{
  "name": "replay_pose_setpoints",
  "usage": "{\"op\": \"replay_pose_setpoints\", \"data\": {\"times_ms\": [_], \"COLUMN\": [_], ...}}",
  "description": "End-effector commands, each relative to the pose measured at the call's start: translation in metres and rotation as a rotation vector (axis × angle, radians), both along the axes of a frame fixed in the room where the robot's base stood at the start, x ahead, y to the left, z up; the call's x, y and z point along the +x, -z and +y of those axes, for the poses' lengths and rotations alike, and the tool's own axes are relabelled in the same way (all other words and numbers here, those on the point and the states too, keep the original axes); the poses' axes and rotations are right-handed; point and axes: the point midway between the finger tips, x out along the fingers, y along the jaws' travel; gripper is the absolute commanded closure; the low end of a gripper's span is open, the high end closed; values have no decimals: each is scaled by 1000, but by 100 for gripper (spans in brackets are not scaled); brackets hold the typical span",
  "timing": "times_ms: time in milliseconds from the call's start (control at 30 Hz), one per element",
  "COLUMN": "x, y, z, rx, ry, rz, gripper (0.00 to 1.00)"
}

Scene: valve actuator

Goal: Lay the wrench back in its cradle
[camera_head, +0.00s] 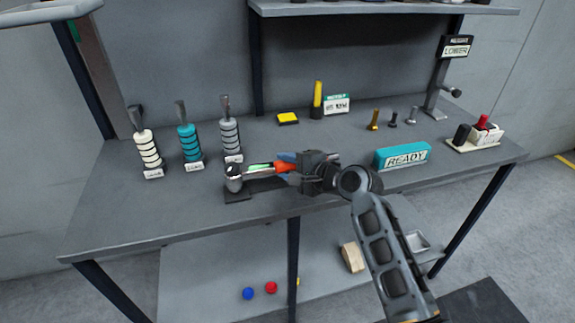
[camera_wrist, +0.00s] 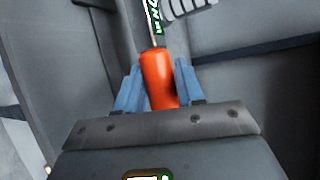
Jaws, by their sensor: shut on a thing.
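The wrench has an orange handle (camera_head: 284,167) and a shaft with a green and white label (camera_head: 259,168). My gripper (camera_head: 288,165) is shut on the orange handle, with a blue finger on each side. In the wrist view the handle (camera_wrist: 158,78) sits between the fingers, with the labelled shaft (camera_wrist: 154,20) running up out of frame. The shaft points left, toward a grey rounded piece (camera_head: 233,178) over a dark flat base (camera_head: 255,190) at the table's front. I cannot tell whether the wrench touches it, or which part is the cradle.
Three ringed posts, white (camera_head: 148,150), teal (camera_head: 189,146) and grey (camera_head: 230,138), stand at the left. A teal READY block (camera_head: 402,156) lies right of my gripper. A yellow pad (camera_head: 288,118) and small bolts (camera_head: 374,121) stand behind. Bare table (camera_head: 115,205) shows at front left.

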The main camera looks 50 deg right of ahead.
Motion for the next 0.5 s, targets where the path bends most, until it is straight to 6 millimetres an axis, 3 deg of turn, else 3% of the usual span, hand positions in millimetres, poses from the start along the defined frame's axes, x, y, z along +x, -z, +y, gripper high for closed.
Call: {"op": "replay_pose_setpoints", "data": {"times_ms": [500], "x": [0], "y": [10], "z": [0], "rx": [-1], "ry": [0], "rz": [-3], "gripper": [100]}}
